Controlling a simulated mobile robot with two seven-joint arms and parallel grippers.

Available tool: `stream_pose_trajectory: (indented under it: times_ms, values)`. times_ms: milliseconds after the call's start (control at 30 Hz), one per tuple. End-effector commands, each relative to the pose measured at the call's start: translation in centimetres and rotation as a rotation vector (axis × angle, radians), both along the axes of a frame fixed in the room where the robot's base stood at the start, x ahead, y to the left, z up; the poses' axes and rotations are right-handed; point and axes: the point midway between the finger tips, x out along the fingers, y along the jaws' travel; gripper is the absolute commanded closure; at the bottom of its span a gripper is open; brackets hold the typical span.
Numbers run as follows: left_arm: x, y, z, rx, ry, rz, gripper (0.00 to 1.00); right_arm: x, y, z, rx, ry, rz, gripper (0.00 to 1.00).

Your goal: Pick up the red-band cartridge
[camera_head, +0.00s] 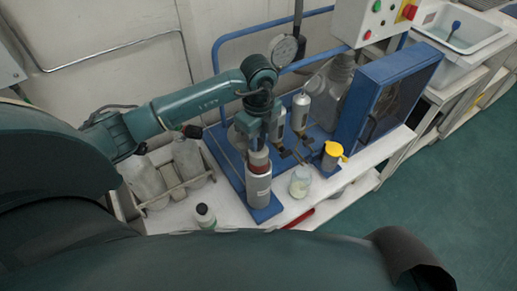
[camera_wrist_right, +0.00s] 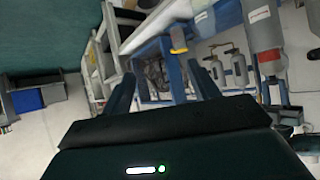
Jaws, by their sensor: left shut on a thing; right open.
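The red-band cartridge (camera_head: 258,188) is a grey upright cylinder with a pale label and a dull red band near its top. My left gripper (camera_head: 258,148) is above it, shut on its upper end. The cartridge's lower end is over or on the front of the blue stand (camera_head: 228,160); I cannot tell whether it touches. In the right wrist view, which is turned over, the cartridge (camera_wrist_right: 262,32) shows at the upper right with its red band. My right gripper (camera_wrist_right: 163,82) is open and empty, its two dark fingers apart, away from the cartridge.
Two grey bottles (camera_head: 301,112) hang on the blue stand. A yellow-capped container (camera_head: 331,156) and a glass jar (camera_head: 300,182) stand to the right. A rack of large bottles (camera_head: 188,160) and a small dark-capped bottle (camera_head: 205,215) are left. A blue-framed cabinet (camera_head: 385,95) stands behind right.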

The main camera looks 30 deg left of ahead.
Motion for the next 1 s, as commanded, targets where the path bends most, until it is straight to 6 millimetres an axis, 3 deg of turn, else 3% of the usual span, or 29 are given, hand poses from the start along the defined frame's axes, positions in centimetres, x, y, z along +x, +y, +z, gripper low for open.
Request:
stream_pose_trajectory:
  times_ms: [567, 700, 1000]
  values:
    - [0.1, 0.0, 11.9, 0.000, -0.007, 0.000, 1.00, 0.3, 0.3, 0.1, 0.006, -0.017, 0.006, 0.40]
    - [0.1, 0.1, 15.2, 0.003, -0.008, 0.001, 1.00, 0.2, 0.2, 1.0, 0.005, -0.016, 0.007, 0.40]
    - [0.1, 0.1, 19.4, 0.001, -0.003, 0.001, 1.00, -0.3, -0.3, 0.2, -0.008, 0.015, -0.003, 0.40]
